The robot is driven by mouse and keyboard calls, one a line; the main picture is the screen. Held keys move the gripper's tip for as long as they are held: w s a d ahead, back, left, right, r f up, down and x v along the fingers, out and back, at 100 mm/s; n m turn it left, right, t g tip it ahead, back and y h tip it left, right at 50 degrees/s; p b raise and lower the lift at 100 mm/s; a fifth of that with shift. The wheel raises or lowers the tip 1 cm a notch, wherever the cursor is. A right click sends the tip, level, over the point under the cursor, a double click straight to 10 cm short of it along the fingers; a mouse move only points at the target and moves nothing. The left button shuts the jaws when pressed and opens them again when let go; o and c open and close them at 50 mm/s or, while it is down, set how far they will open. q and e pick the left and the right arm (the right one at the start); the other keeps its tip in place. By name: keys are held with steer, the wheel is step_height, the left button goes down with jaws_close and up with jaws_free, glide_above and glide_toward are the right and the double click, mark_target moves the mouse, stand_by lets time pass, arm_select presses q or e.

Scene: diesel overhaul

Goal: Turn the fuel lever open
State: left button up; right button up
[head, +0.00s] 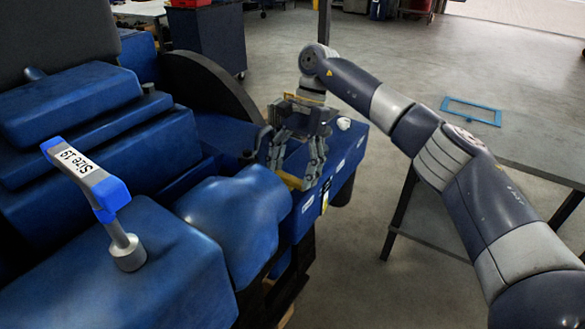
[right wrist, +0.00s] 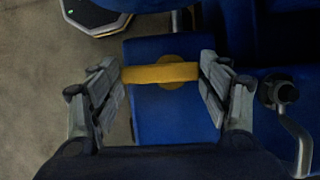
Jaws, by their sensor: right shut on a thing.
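The fuel lever is a flat yellow bar (right wrist: 160,73) on a round yellow hub, set on a blue face of the engine. In the right wrist view it lies level across the picture, between my two fingers, with its ends at the finger pads. In the head view a yellow edge (head: 291,181) of it shows just below my fingertips. My right gripper (head: 296,168) reaches down from above onto the engine's right end and is shut on the lever; it also shows in the right wrist view (right wrist: 162,85). My left gripper is not in view.
A tool marked "Size 19" (head: 90,180) stands on the blue engine (head: 150,265) at left. A grey bent crank (right wrist: 292,120) is close right of my fingers in the wrist view. A grey table (head: 520,150) with a blue frame (head: 471,111) stands right. Floor between is clear.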

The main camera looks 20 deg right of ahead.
steer(key=shift+n, duration=0.4)
steer(key=o, duration=1.1)
steer(key=shift+c, duration=0.2)
steer(key=shift+w+d+r, duration=0.1)
steer(key=shift+r, duration=0.1)
steer(key=v, duration=0.7)
steer(key=shift+w, duration=0.1)
